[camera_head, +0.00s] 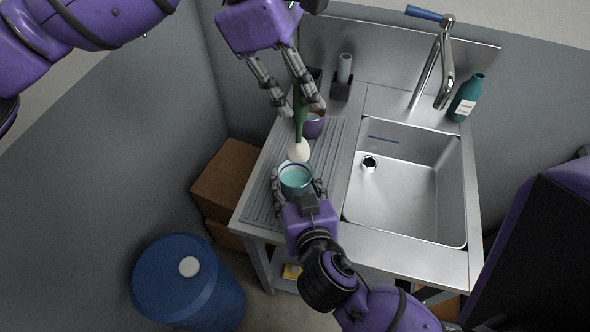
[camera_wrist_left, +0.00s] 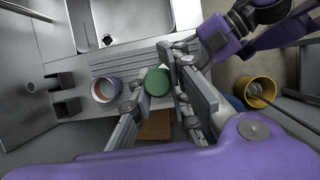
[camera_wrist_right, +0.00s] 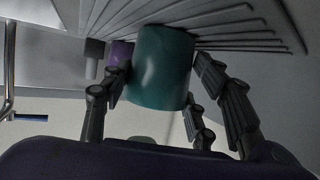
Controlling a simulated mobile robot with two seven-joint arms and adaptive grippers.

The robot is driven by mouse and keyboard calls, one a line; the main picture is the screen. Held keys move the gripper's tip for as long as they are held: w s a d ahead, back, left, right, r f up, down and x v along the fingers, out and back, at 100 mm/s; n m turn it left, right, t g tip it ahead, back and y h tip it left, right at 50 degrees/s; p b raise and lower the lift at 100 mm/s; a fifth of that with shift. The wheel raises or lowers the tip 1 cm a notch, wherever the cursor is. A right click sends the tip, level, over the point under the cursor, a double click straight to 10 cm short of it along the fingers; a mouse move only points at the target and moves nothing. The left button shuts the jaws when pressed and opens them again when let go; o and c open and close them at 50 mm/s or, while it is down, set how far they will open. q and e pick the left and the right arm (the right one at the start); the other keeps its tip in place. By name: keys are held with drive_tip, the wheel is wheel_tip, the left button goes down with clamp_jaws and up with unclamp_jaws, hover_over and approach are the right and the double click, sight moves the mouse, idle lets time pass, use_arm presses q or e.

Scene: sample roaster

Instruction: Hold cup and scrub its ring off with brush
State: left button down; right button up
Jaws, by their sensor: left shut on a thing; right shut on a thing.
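The teal cup (camera_head: 293,190) is upright over the front of the ribbed drainboard; whether it touches the board I cannot tell. A dark blue arc shows inside its rim. My right gripper (camera_head: 297,186) is shut on the cup, which also shows between its fingers in the right wrist view (camera_wrist_right: 163,68). My left gripper (camera_head: 299,108) is shut on the brush's green handle (camera_head: 299,118), its round green end showing in the left wrist view (camera_wrist_left: 158,82). The brush's white head (camera_head: 298,150) points down at the cup's back rim; contact is unclear.
A purple cup (camera_head: 315,125) stands just behind the brush on the drainboard (camera_head: 335,150). A holder with a grey cylinder (camera_head: 344,72) is at the back. The empty sink basin (camera_head: 400,195), tap (camera_head: 446,65) and teal bottle (camera_head: 465,97) are to the right.

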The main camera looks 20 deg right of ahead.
drive_tip(key=o, duration=1.5)
drive_tip(key=shift+c, duration=0.2)
drive_tip(key=v, duration=0.7)
drive_tip(key=shift+s, duration=0.3)
